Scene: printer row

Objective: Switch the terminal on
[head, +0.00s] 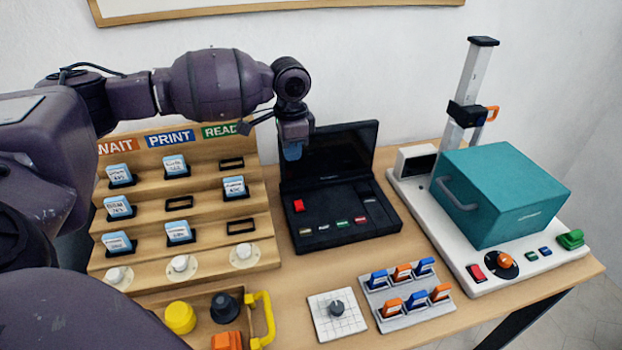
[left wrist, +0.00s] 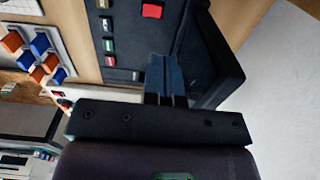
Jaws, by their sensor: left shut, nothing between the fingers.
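The black terminal (head: 345,232) stands open on the table with its dark screen (head: 345,152) upright at the back. A red rocker switch (head: 299,206) sits at the left of its panel, with several small coloured keys below and to the right. My left gripper (head: 293,152), with blue fingertips, is shut and empty in front of the screen's left part, above the red switch and apart from it. In the left wrist view the shut fingers (left wrist: 165,80) point towards the terminal panel (left wrist: 125,45), and the red switch (left wrist: 152,10) is at the top edge. My right gripper is not in view.
A stepped wooden rack (head: 205,215) with cards and white knobs stands left. A tray with yellow, black and orange parts (head: 258,320) is in front. A dial plate (head: 337,316), a switch block (head: 405,297) and a machine with a teal box (head: 500,195) stand right.

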